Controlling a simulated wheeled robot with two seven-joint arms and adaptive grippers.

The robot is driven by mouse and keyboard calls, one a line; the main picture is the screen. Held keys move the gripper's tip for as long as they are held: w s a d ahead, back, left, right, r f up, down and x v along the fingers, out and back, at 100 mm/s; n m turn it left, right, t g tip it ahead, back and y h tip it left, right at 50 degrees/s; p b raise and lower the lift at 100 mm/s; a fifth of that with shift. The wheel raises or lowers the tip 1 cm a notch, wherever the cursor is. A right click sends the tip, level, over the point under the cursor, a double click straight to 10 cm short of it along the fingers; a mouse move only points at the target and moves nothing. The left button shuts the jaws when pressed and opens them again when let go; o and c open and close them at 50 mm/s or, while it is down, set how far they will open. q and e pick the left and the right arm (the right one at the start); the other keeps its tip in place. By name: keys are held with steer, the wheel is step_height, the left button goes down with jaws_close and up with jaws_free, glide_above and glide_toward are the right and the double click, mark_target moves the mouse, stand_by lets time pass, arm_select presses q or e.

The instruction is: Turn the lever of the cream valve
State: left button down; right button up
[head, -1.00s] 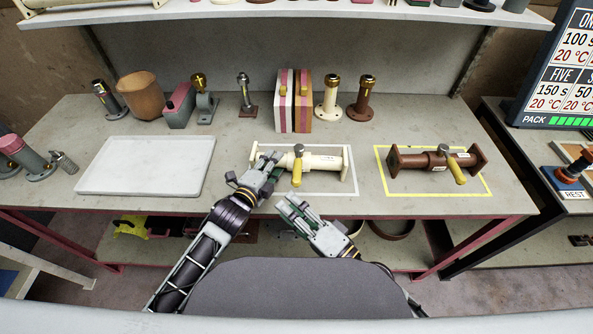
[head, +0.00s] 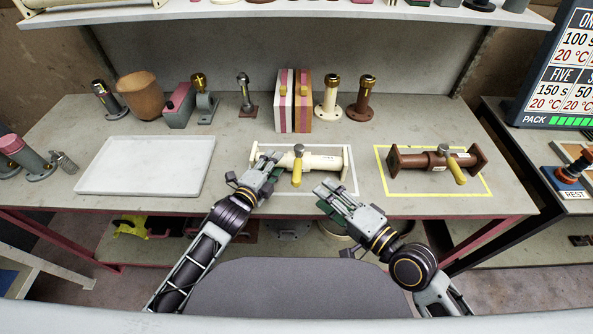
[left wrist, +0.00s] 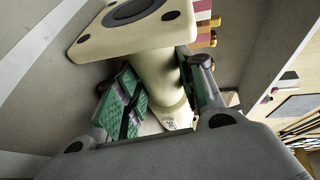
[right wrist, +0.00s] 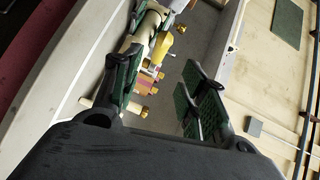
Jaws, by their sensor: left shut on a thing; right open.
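The cream valve (head: 322,163) lies lengthwise inside a white outline on the table. Its yellow lever (head: 297,177) hangs from a grey knob at mid-body and points toward the table's front edge. My left gripper (head: 266,168) is shut on the valve's body near its left flange; in the left wrist view the cream body (left wrist: 160,80) lies between the green finger pads. My right gripper (head: 330,194) is open and empty, in front of the valve and just right of the lever. In the right wrist view the yellow lever (right wrist: 160,48) shows beyond the left finger.
A brown valve (head: 425,160) with a yellow lever lies in a yellow outline on the right. A white tray (head: 147,190) lies on the left. Pipe fittings and striped blocks (head: 294,100) stand along the back. The table between tray and cream valve is mostly clear.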

mark_target(297, 172)
stand_by(0.4)
steer(key=shift+x, duration=6)
steer(key=shift+c, duration=0.3)
jaws_close()
